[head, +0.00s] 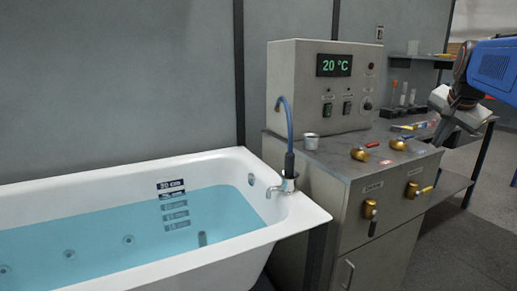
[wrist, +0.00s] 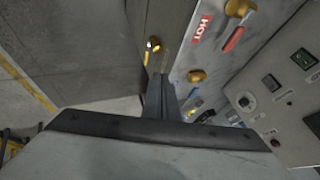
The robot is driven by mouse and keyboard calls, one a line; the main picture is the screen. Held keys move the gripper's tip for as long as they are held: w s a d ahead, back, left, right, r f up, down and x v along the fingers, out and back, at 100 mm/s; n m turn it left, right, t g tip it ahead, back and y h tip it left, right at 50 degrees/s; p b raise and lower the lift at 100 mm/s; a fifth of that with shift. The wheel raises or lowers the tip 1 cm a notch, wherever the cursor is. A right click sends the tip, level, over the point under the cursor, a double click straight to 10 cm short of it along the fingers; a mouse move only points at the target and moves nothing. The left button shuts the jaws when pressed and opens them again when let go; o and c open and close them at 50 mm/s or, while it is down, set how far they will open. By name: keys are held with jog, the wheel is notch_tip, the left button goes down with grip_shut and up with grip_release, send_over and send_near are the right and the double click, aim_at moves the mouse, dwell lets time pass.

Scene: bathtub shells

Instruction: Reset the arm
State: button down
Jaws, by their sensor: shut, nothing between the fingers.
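My gripper (head: 442,136) shows at the right of the head view, at the end of my blue and grey arm, beside the right end of the steel cabinet's top. In the wrist view, the dark fingers of my gripper (wrist: 162,78) are together with nothing between them. They point along the cabinet's valve front. I cannot tell the exact gap between the fingertips and the cabinet.
A white bathtub (head: 318,213) holds blue water. Grey floor (head: 490,235) lies open at right.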

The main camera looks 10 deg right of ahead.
jog(key=s+a+f+n+y, duration=0.1)
jog(key=s+a+f+n, duration=0.4)
jog(key=a, duration=0.5)
jog(key=s+a+f+n+y, duration=0.15)
jog(key=s+a+f, duration=0.25)
jog(key=a+f, duration=0.45)
jog(key=s+a+f+n+g+y, duration=0.1)
jog(key=s+a+f+n, duration=0.7)
jog(key=s+a+f, duration=0.3)
notch_tip(320, 180, down, 2)
jog(key=shift+s+a+f, duration=0.1)
jog(key=shift+s+a, duration=0.05)
jog(key=shift+s, duration=0.6)
jog(key=c, duration=2.4)
grip_release()
jog(key=shift+c, duration=0.2)
